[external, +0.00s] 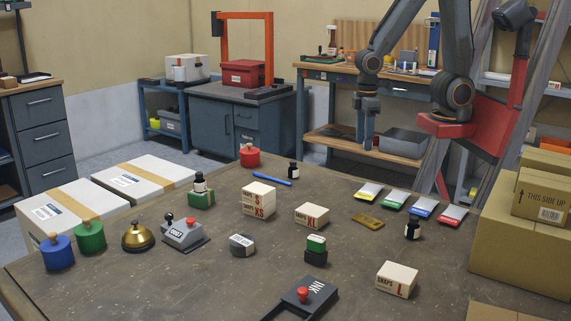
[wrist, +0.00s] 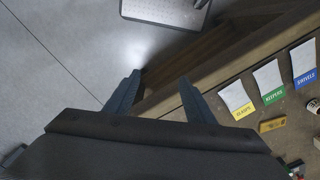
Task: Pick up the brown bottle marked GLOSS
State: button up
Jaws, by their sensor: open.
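Three small dark bottles with pale labels show in the external view; I cannot read which is marked GLOSS. One bottle (external: 200,184) is at the green block, left of centre. Another bottle (external: 292,171) stands near the blue pen at the back. The third bottle (external: 412,229) stands at the right, before the coloured packets. A bottle partly shows at the right edge of the wrist view (wrist: 313,105), its marking unclear. My gripper (external: 366,146) is raised beyond the table's far edge, empty, away from all bottles. In the wrist view its fingers (wrist: 160,79) are apart over the floor.
Coloured packets (external: 396,199) and a brass-coloured piece (external: 368,221) lie near the far right edge. White boxes (external: 259,201), stampers and a bell (external: 137,237) crowd the middle and left. Cardboard boxes (external: 510,245) stand at the right. The front left tabletop is clear.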

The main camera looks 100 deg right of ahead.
jog(key=w+a+r+n+p, duration=0.25)
jog(key=w+n+p, duration=0.4)
jog(key=w, duration=0.65)
jog(key=n+p, duration=0.3)
jog(key=n, duration=0.8)
send_over(293, 164)
jog(key=d, duration=0.2)
jog(key=shift+s+a+f+m, duration=0.15)
jog(key=shift+s+a+m, duration=0.05)
jog(key=shift+s+m, duration=0.05)
jog(key=shift+w+a+f+n, duration=0.1)
jog(key=shift+w+f+n, duration=0.3)
jog(key=shift+s+a+f+p, duration=0.15)
jog(key=shift+f+p, duration=0.6)
jog(key=shift+f, duration=1.1)
jog(key=shift+s+d+f+p, duration=0.1)
jog(key=shift+f+p, duration=0.65)
jog(key=shift+f, duration=1.1)
jog(key=shift+c, duration=0.4)
jog(key=c, duration=1.1)
